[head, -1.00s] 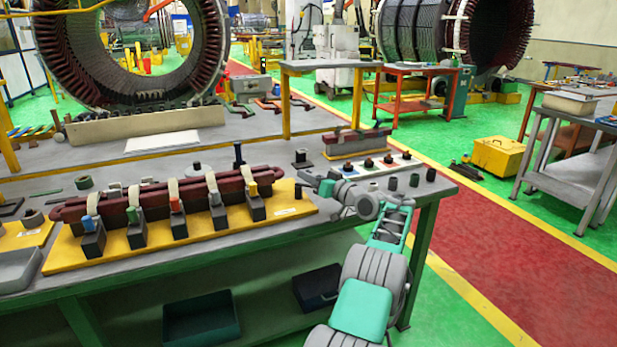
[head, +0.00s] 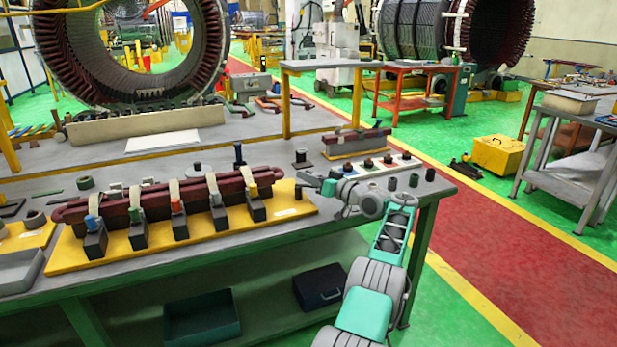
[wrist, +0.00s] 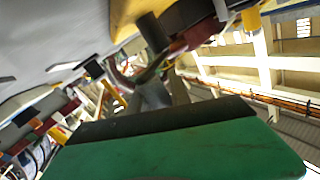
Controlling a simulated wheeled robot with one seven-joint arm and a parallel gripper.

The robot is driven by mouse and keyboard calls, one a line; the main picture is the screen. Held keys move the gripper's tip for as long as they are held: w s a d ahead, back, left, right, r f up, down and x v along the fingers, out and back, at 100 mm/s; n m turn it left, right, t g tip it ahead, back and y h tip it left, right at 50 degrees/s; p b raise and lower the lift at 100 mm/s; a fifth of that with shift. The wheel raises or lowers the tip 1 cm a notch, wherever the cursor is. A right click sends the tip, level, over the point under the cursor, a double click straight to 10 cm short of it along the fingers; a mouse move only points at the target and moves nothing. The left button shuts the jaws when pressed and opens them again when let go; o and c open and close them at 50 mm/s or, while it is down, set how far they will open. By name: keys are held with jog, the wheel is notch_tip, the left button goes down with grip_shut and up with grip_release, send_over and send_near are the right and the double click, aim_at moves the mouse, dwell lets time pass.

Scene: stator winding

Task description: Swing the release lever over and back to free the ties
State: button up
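A dark red coil (head: 150,200) lies in a fixture on a yellow base plate (head: 285,215) on the bench. Cream ties (head: 174,191) wrap it, and dark clamp blocks (head: 139,234) with coloured knobs stand along its front. A dark upright post (head: 238,155) stands behind the coil; I cannot tell whether it is the release lever. My gripper (head: 310,181) is at the right end of the fixture, close to a small dark upright piece (head: 298,193). The wrist view shows a dark peg (wrist: 152,32) near grey finger parts. Whether the fingers are open or shut is unclear.
A pale strip with several coloured buttons (head: 369,166) and a smaller coil piece on a yellow plate (head: 357,142) lie behind my arm. A grey tray (head: 18,270) is at the left front edge. Bare bench top lies in front of the fixture's right end.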

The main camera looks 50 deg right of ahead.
jog(key=o, duration=0.4)
jog(key=shift+c, duration=0.2)
jog(key=s, duration=0.7)
jog(key=shift+s+a+b, duration=0.35)
